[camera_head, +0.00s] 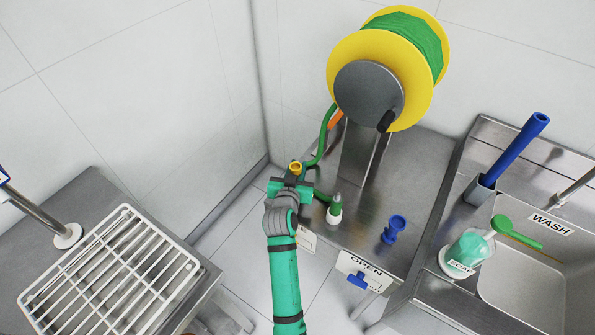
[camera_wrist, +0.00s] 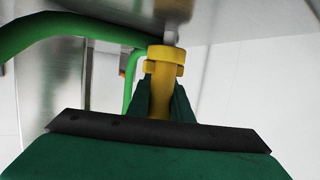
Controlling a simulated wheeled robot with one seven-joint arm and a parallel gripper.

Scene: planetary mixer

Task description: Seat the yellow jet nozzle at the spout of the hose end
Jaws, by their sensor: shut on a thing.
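My gripper (camera_head: 291,183) is shut on the yellow jet nozzle (camera_head: 296,167), held at the left edge of the steel counter. In the wrist view the nozzle (camera_wrist: 165,75) stands between the fingers with its wider collar at the top. A small grey piece (camera_wrist: 170,38) shows just above the collar; I cannot tell whether it touches. The green hose (camera_head: 324,135) runs from the reel down behind my gripper, and also crosses behind the nozzle in the wrist view (camera_wrist: 70,28). A green-and-white piece with a grey tip (camera_head: 335,209) stands upright on the counter, apparently the hose end.
A yellow reel (camera_head: 345,45) stands at the back of the counter (camera_head: 370,190). A blue nozzle-like piece (camera_head: 393,229) stands right of the hose end. A sink (camera_head: 525,285) with a soap bottle (camera_head: 466,252) is at right, a white wire rack (camera_head: 110,270) at left.

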